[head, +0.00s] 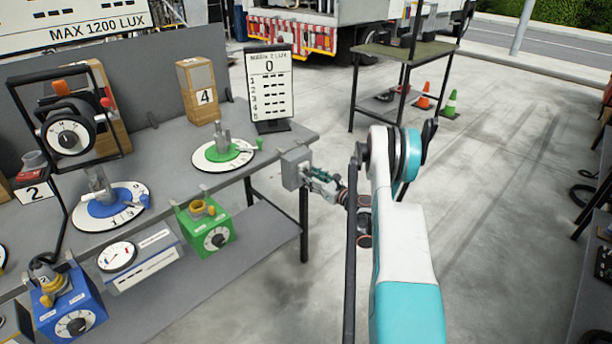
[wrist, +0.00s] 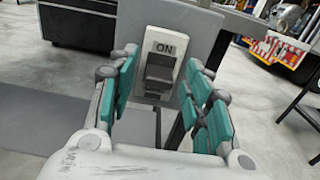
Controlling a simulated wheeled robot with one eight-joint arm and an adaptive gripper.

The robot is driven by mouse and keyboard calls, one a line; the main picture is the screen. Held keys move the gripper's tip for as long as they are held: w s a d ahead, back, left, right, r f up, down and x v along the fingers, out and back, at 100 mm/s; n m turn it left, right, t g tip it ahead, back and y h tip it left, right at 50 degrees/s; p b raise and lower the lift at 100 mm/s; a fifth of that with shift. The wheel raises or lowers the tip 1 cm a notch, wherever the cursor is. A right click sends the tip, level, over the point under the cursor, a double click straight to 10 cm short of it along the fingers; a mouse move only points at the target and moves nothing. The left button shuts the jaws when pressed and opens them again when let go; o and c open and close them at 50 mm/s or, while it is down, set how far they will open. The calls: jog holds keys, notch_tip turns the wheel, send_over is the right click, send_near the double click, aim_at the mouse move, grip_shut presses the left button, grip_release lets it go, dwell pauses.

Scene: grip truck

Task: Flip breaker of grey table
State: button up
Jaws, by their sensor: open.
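The breaker (wrist: 160,60) is a pale switch plate marked "ON" with a dark rocker, set on a grey box. In the head view the grey breaker box (head: 296,167) is mounted at the right end of the grey table (head: 290,137). My gripper (head: 318,182) is right in front of the box, on its right side. In the wrist view my gripper (wrist: 158,92) is open, with teal finger pads on both sides of the switch. I cannot tell whether the fingertips touch the box. The switch face is hidden in the head view.
On the table are a green dial valve (head: 224,151), a blue dial valve (head: 112,205), a "4" block (head: 198,90) and a light-meter sign (head: 269,85). A green box (head: 208,232) hangs at the table's front edge. The floor to the right is open, with cones (head: 450,104) farther back.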

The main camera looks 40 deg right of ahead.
jog(key=c, duration=1.1)
jog(key=shift+o, duration=0.2)
jog(key=shift+r+g+p, duration=0.3)
jog(key=shift+g, duration=0.4)
jog(key=o, duration=1.1)
jog(key=shift+c, duration=0.2)
jog(key=shift+s, duration=0.1)
jog(key=s+r, duration=0.1)
jog(key=s, duration=0.6)
jog(key=shift+d, duration=0.25)
